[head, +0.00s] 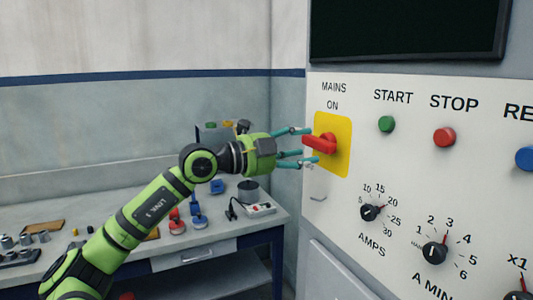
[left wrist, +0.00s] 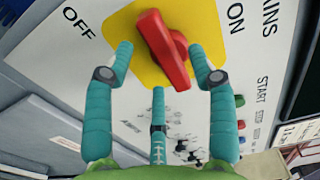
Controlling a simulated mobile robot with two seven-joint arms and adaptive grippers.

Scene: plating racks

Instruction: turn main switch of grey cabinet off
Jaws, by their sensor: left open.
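The main switch (head: 320,143) is a red rotary handle on a yellow plate (head: 344,133) at the left of the grey cabinet's white panel (head: 400,160). "MAINS" and "ON" are printed above it. In the left wrist view the red handle (left wrist: 163,48) lies between my fingertips, and "OFF" is printed on one side, "ON" on another. My left gripper (head: 304,146) is open, its teal fingers spread around the handle. They are very close to it; I cannot tell whether they touch. My right gripper is not in view.
A green START button (head: 387,124), a red STOP button (head: 444,137) and a blue button (head: 525,158) sit to the right. Black AMPS (head: 370,212) and minutes (head: 434,252) dials are below. A workbench (head: 215,233) with small parts stands at left; a dark screen (head: 410,28) is above.

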